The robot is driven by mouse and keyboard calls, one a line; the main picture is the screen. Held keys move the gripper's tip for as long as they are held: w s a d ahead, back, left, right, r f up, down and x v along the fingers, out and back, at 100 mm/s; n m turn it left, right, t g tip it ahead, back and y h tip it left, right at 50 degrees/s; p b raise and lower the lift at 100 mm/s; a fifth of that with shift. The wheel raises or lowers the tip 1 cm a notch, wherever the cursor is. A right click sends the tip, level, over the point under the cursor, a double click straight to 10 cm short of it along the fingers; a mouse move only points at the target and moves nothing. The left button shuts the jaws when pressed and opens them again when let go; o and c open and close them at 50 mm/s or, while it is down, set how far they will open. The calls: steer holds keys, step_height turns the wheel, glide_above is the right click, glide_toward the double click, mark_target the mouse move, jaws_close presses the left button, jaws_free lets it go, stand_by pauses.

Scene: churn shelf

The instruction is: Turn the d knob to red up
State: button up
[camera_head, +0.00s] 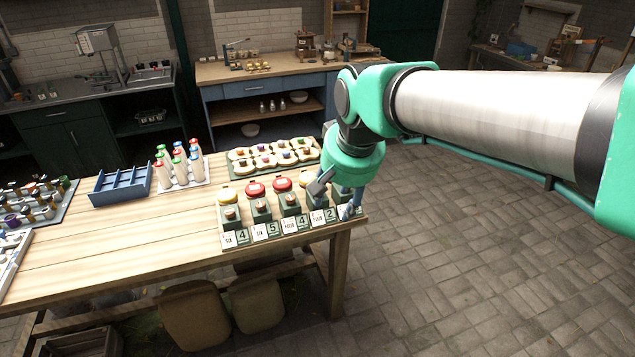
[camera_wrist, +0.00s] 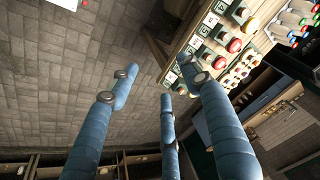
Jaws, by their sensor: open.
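A row of several grey-green knob stations stands along the front right edge of the wooden table (camera_head: 110,240). Each has a round cap on top, a small front knob and white cards with marks and numbers. From left, the caps are yellow (camera_head: 227,193), red (camera_head: 254,188), red (camera_head: 282,184) and yellow (camera_head: 306,178). I cannot tell which is the d knob; the letters are too small. My gripper (camera_head: 346,208), with blue fingers, is at the right end of the row and partly hides the last station. In the wrist view, the fingers (camera_wrist: 172,85) are spread, with nothing between them.
Behind the row lies a tray of round pale items (camera_head: 272,157). Bottles with coloured caps (camera_head: 180,163) and a blue divided tray (camera_head: 121,185) stand to its left. A blue-drawered bench (camera_head: 250,90) is behind. Floor right of the table is clear.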

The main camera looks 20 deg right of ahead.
steer(key=w+d+m+g+p, duration=0.1)
steer(key=w+m+p, duration=0.15)
steer(key=w, duration=0.55)
steer(key=w+d+m+p, duration=0.15)
steer(key=w+p, duration=0.25)
steer(key=w, duration=0.4)
steer(key=w+d+m+g+p, duration=0.1)
steer(key=w+d+p, duration=0.15)
steer(key=w, duration=0.45)
steer(key=w+d+f+m+g+p, duration=0.1)
steer(key=w+d+f+m+p, duration=0.1)
steer(key=w+f+p, duration=0.3)
steer(key=w+d+f+m+g+p, duration=0.1)
steer(key=w+d+f+m+p, duration=0.2)
steer(key=w+f, duration=0.8)
steer(key=shift+w+f+p, duration=0.2)
steer(key=shift+w+p, duration=0.2)
steer(key=shift+p, duration=0.85)
steer(key=shift+f, duration=0.2)
step_height(320, 180, down, 14)
steer(key=shift+r+p, duration=0.25)
steer(key=shift+p, duration=0.5)
steer(key=c, duration=1.1)
